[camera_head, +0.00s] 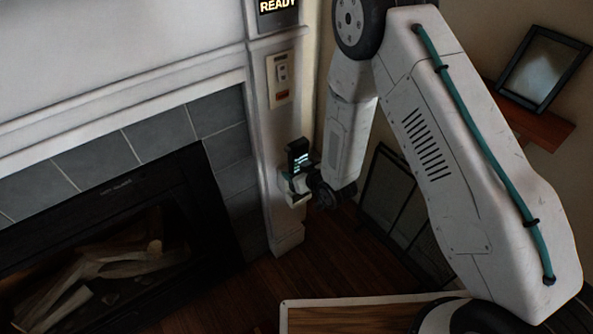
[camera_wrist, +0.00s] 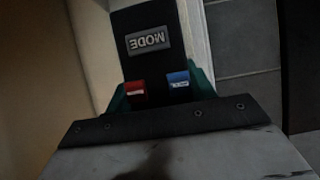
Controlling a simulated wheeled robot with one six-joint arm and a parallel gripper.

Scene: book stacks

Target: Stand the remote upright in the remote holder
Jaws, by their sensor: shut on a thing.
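The remote (camera_head: 298,156) is a dark, slim block with small lit text on its face, standing up out of my gripper (camera_head: 294,183) in the head view. In the wrist view, the remote (camera_wrist: 146,20) shows an upside-down MODE label, a red button and a blue button. My gripper (camera_wrist: 160,92) is shut on it, with teal fingers at either side. The gripper is beside the white fireplace pillar; I cannot tell whether it touches it. I cannot make out a remote holder for certain in either view.
A beige wall plate (camera_head: 280,78) with a switch is on the pillar, below a READY sign (camera_head: 278,6). The fireplace (camera_head: 110,235) is at left. A dark frame (camera_head: 390,205) leans behind my arm. A picture frame (camera_head: 543,68) stands on a shelf at right.

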